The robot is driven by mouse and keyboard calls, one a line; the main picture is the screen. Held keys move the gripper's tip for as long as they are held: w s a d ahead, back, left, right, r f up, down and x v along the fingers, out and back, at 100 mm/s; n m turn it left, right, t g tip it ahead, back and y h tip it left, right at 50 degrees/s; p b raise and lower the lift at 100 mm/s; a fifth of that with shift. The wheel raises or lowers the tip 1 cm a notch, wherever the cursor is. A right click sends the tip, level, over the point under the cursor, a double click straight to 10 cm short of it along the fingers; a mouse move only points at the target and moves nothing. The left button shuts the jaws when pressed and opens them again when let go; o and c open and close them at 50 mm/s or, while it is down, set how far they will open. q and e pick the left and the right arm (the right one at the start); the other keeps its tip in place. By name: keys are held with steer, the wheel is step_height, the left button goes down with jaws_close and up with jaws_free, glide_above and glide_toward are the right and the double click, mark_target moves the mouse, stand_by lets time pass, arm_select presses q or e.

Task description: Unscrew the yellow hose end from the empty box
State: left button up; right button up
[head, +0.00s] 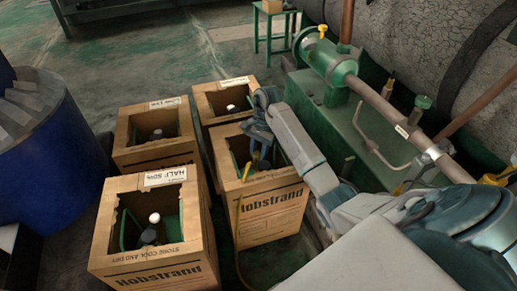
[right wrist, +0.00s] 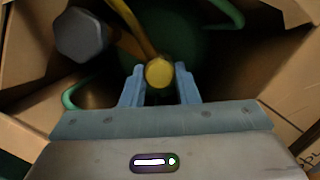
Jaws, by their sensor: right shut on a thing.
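The yellow hose end (right wrist: 159,73) sits between the two blue fingers of my right gripper (right wrist: 160,88), which is shut on it. A yellow hose (head: 240,205) hangs over the front of an open cardboard box (head: 272,207) marked Hobstrand. My right gripper also shows in the head view (head: 258,143), reaching down into that box's opening. In the right wrist view a green cylinder (right wrist: 175,42) and a grey faceted knob (right wrist: 80,35) lie beyond the fingers. The thread joint is hidden. No label reading empty is legible. My left gripper is out of view.
A box labelled HALF 50% (head: 150,245) stands at front left. Two more boxes stand behind, one at left (head: 152,157) and one at centre (head: 228,90). A green machine with pipes (head: 335,125) is close on the right. A blue drum (head: 45,150) stands at far left.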

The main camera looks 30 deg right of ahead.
steer(key=shift+n, duration=0.3)
steer(key=shift+r+n+p, duration=0.1)
steer(key=shift+n+p, duration=0.3)
steer(key=shift+p, duration=0.2)
steer(key=shift+w+n+g+p, duration=0.1)
steer(key=shift+n+g+p, duration=0.3)
steer(key=shift+n+p, duration=0.3)
steer(key=shift+n, duration=0.6)
